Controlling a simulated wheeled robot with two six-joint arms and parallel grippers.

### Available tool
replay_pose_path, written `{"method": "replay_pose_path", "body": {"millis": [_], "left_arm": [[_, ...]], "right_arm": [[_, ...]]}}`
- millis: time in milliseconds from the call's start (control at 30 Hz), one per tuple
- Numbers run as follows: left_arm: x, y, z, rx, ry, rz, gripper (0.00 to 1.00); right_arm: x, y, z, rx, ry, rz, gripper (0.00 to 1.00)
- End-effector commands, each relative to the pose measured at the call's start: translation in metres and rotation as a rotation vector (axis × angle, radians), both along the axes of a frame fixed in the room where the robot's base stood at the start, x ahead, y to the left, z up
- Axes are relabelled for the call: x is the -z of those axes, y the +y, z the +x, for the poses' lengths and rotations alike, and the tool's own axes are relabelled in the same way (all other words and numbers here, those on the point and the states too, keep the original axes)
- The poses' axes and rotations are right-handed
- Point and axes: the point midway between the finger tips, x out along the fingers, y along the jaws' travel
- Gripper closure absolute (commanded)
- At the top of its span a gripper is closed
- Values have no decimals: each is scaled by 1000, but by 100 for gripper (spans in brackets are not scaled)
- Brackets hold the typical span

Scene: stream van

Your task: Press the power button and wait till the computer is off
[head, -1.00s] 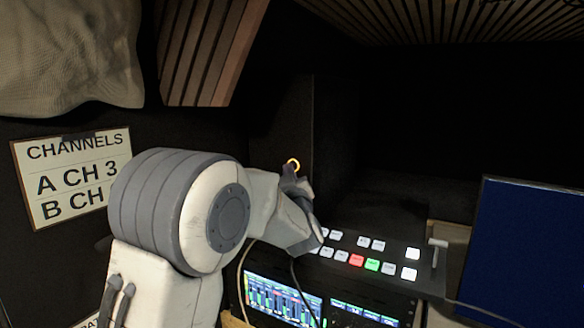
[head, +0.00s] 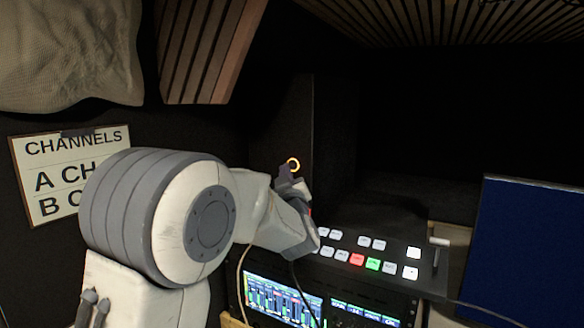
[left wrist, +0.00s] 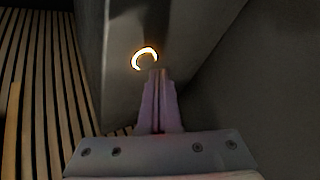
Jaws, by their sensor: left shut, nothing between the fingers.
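My right gripper is not in view.
A switcher panel (head: 340,247) with lit white, red and green keys lies below and right of my left gripper. Audio meters (head: 280,300) glow under it. A blue screen (head: 525,245) stands at the right. A channel sign (head: 50,175) hangs at the left. Cables hang near my arm.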

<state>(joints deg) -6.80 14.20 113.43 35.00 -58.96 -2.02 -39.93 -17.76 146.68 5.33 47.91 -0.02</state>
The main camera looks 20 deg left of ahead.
Motion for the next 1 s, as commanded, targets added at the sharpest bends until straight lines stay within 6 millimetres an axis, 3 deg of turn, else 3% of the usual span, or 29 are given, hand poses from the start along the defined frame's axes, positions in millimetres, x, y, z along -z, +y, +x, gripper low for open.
{"method": "replay_pose_path", "body": {"millis": [500, 1000], "left_arm": [[1, 9, -45, 0, -1, -1, 100], [0, 10, -49, 0, 0, 0, 100]], "right_arm": [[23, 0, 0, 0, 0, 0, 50], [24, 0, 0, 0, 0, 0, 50]]}}
